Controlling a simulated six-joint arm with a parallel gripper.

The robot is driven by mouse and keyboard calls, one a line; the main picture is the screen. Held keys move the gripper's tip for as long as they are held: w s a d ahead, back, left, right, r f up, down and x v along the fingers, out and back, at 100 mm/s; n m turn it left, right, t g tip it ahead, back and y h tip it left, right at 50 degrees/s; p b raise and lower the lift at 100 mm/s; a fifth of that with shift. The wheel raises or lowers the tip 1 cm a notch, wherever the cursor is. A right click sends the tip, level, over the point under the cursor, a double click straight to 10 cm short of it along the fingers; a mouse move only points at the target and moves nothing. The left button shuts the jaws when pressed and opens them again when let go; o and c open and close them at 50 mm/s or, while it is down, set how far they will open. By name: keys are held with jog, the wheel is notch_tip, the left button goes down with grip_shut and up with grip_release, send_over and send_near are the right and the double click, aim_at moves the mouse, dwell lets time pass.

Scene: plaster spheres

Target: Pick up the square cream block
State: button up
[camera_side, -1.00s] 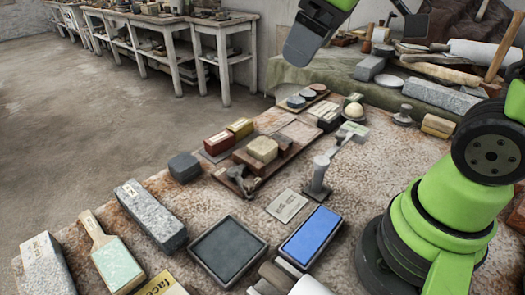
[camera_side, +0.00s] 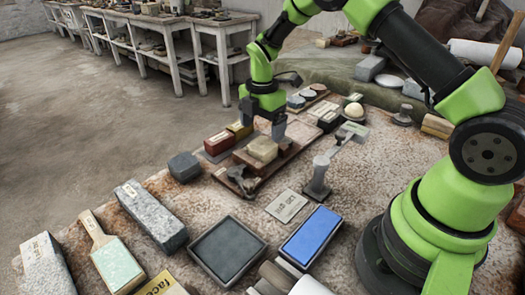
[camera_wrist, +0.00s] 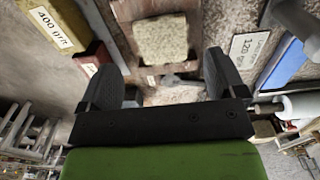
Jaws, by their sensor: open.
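The square cream block (camera_side: 262,149) sits on a brown wooden stand (camera_side: 240,157) near the table's far left edge. In the wrist view the cream block (camera_wrist: 160,40) is at the top middle, ahead of the fingertips and between their lines. My gripper (camera_side: 263,123) points down just above and behind the block. Its jaws are apart with nothing between them, as the wrist view of my gripper (camera_wrist: 160,68) also shows. The block looks apart from both fingers.
A red block (camera_side: 217,144) and a yellow block (camera_side: 238,131) stand close left of the gripper. A dark grey block (camera_side: 184,167) lies farther left. A grey post (camera_side: 318,175) stands to the right. A blue stone (camera_side: 312,236) and dark tray (camera_side: 227,249) lie nearer.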

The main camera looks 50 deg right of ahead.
aim_at(263, 145)
notch_tip(263, 145, down, 7)
jog(key=shift+s+a+r, duration=0.1)
jog(key=shift+r, duration=0.05)
jog(key=c, duration=1.2)
